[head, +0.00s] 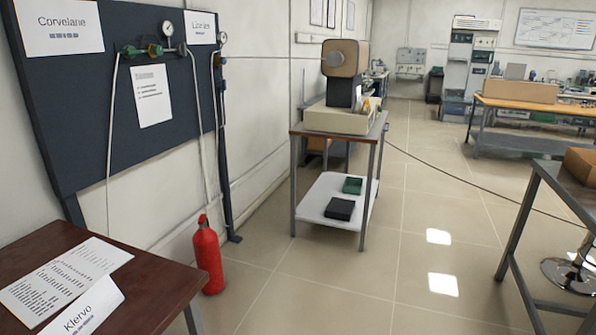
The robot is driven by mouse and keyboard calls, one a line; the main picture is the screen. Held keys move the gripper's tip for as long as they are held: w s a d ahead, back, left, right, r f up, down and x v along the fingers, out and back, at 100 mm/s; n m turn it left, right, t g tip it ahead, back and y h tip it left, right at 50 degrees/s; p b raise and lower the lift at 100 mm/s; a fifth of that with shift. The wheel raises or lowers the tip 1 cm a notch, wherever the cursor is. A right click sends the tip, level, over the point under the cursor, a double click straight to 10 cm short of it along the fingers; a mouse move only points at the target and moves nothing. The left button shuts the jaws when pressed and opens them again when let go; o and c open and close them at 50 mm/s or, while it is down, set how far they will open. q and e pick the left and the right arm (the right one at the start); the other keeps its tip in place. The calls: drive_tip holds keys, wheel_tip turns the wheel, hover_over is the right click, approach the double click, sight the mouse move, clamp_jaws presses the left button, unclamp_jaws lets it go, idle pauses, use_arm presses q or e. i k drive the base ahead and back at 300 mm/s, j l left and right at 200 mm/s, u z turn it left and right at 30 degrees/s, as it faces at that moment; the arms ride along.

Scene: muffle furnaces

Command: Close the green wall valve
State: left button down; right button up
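The green wall valve (154,50) is on a pipe fitting on the upper part of a dark wall panel (90,95) at the left. A round gauge (167,28) sits just above it, and a pale hose hangs down from its left end. Another gauge (223,37) and a small fitting (219,61) are at the panel's right edge. Whether the valve is open or closed cannot be told. Neither of my grippers is in view.
A dark brown table (150,275) with papers stands at the lower left, below the panel. A red fire extinguisher (208,257) stands on the floor by the wall. A cart (346,190) bears a furnace-like device (343,85). The middle floor is clear except for a cable.

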sight(132, 52)
drive_tip(key=i+l+z, duration=0.2)
drive_tip(key=i, duration=0.85)
drive_tip(key=i+l+z, duration=0.15)
drive_tip(key=i, duration=0.95)
drive_tip(key=i+j+u, duration=0.25)
drive_tip(key=i+u, duration=1.15)
drive_tip(key=k, duration=0.1)
